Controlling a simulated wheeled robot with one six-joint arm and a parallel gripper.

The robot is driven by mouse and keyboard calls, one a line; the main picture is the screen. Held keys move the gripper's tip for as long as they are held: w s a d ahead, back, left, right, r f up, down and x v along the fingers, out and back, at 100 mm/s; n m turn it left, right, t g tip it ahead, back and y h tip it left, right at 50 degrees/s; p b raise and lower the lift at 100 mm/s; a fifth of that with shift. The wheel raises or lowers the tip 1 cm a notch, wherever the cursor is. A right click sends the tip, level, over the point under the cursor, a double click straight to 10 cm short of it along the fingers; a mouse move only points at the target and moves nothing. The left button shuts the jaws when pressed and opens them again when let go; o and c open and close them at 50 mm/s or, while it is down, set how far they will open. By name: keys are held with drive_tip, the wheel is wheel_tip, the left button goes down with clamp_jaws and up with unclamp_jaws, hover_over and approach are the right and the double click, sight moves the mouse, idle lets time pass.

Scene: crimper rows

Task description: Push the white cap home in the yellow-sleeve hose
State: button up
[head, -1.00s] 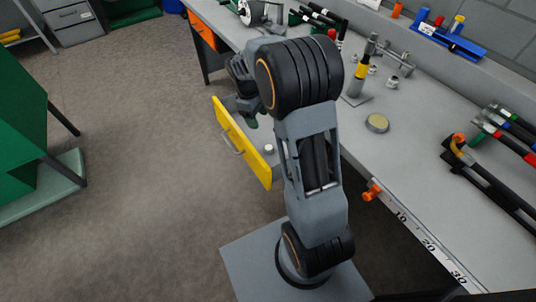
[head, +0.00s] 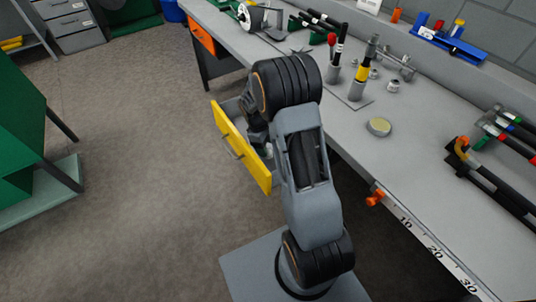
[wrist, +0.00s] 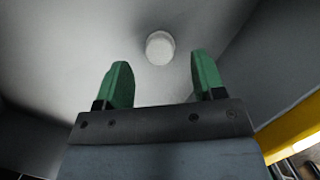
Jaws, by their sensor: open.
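The white cap (wrist: 160,47) lies on the grey floor of the open drawer in the wrist view. My gripper (wrist: 162,75) is open, with its two green fingertips apart and nothing between them. The cap is just beyond the fingertips, roughly centred on the gap. In the head view my gripper is low over the drawer and mostly hidden by my arm. The yellow-sleeve hose (head: 362,70) stands upright in a grey holder on the bench. I cannot make out its open end clearly.
The drawer's yellow front (head: 240,150) sticks out from the bench, and its walls surround my gripper. Another upright hose (head: 337,50) stands beside the yellow-sleeve one.

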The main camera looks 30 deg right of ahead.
sight(268, 150)
drive_tip(key=shift+x, duration=1.6)
drive_tip(key=shift+w, duration=0.1)
drive_tip(key=shift+c, duration=0.4)
drive_tip(key=c, duration=0.9)
